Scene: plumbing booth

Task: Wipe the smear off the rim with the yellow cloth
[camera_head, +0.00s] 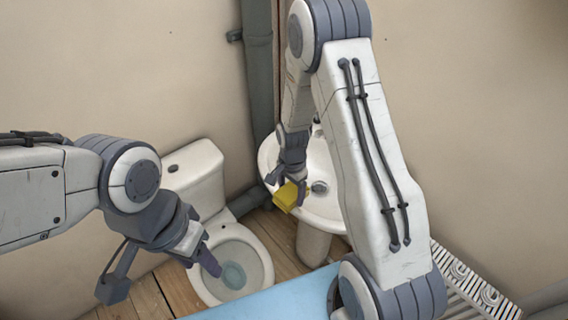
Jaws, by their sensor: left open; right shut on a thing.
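The yellow cloth (286,198) is in my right gripper (287,184), which is shut on it. The cloth is at the front left part of the white sink's rim (322,215); I cannot tell whether it touches. The white toilet (262,262) stands to the left of the sink, with its own rim around the open bowl. My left gripper (161,275) is open and empty, its fingers wide apart, with one finger in front of the toilet's left rim. I make out no smear on either rim; my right arm hides part of the sink.
A grey-green pipe (259,95) runs up the wall corner behind the sink and toilet. A light blue surface (265,302) lies at the front. A white slatted rack (462,282) is at the lower right. Wooden floor (275,232) shows between toilet and sink.

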